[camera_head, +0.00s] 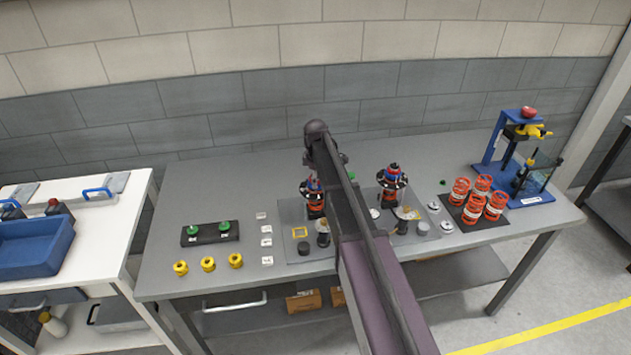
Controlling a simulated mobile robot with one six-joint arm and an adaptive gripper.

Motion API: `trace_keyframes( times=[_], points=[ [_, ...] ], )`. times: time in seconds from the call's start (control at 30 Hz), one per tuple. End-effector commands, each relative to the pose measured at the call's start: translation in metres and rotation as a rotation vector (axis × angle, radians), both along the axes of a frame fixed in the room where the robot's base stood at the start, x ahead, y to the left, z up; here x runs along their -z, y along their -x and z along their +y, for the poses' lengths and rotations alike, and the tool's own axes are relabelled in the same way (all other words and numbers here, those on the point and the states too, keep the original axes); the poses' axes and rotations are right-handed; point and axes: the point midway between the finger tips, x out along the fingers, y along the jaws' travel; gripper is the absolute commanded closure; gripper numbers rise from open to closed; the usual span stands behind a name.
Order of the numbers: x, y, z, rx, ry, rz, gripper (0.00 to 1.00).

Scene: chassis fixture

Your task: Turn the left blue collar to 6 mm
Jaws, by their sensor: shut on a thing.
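The left fixture (315,202) stands on the grey table, with an orange-red body, black arms and a blue and red top. Its blue collar (313,184) is small in this view, and I cannot read a setting on it. A similar right fixture (391,183) with a blue and red top stands on the other side of my arm. My dark arm reaches across the table between them and hides part of the space there.
Several orange spring-like parts (494,206) and a blue press (511,160) stand at the right. A wall is behind.

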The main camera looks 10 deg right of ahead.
Motion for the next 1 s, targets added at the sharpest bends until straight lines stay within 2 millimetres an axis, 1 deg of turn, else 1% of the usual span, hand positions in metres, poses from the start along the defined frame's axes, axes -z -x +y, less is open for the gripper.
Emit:
trace_keyframes(
  times=[1.0],
  points=[
    [0.0013, 0.0007, 0.0000, 0.783, 0.000, 0.001, 0.69]
  ],
)
